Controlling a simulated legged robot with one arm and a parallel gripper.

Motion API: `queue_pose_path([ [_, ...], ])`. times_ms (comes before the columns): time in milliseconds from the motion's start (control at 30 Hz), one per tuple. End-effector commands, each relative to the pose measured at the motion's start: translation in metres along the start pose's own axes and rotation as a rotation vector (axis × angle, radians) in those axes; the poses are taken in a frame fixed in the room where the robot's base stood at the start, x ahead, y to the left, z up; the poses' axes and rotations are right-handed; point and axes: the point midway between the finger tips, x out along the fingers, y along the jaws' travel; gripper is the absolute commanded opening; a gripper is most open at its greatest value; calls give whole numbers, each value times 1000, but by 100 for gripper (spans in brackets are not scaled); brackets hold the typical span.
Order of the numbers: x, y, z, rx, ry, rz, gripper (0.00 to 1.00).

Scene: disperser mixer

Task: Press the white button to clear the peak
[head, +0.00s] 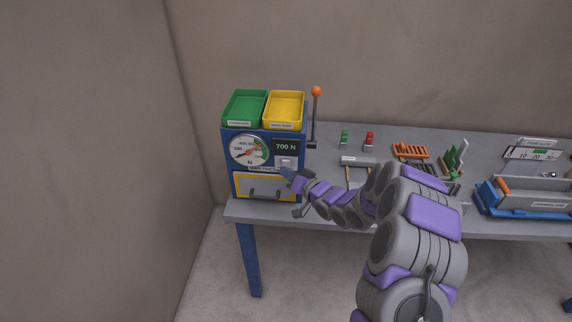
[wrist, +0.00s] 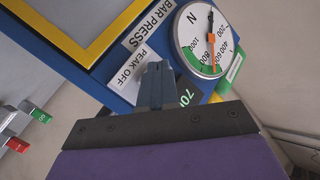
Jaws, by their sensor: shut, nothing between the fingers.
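The blue press box (head: 225,160) stands at the left end of the table. The white button (head: 285,161) is on its front, under the dark 700 N display (head: 286,147). My gripper (head: 286,172) is shut and empty, with its tips at the panel close below the button. In the wrist view my gripper (wrist: 155,68) points at the panel beside the PEAK OFF label (wrist: 132,72). There the fingers hide the button and part of the display (wrist: 187,94). I cannot tell whether the tips touch the button.
A round gauge (head: 249,150) sits left of the display. Green (head: 244,122) and yellow (head: 284,123) trays lie on top of the box. A lever with an orange knob (head: 316,91) rises at its right. Small tools, an orange rack (head: 410,151) and blue fixture (head: 486,195) lie further right.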

Motion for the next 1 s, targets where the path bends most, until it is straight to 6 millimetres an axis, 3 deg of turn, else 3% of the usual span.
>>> queue_pose_path([
  [1000,5,2,-4,2,-1,0,0],
])
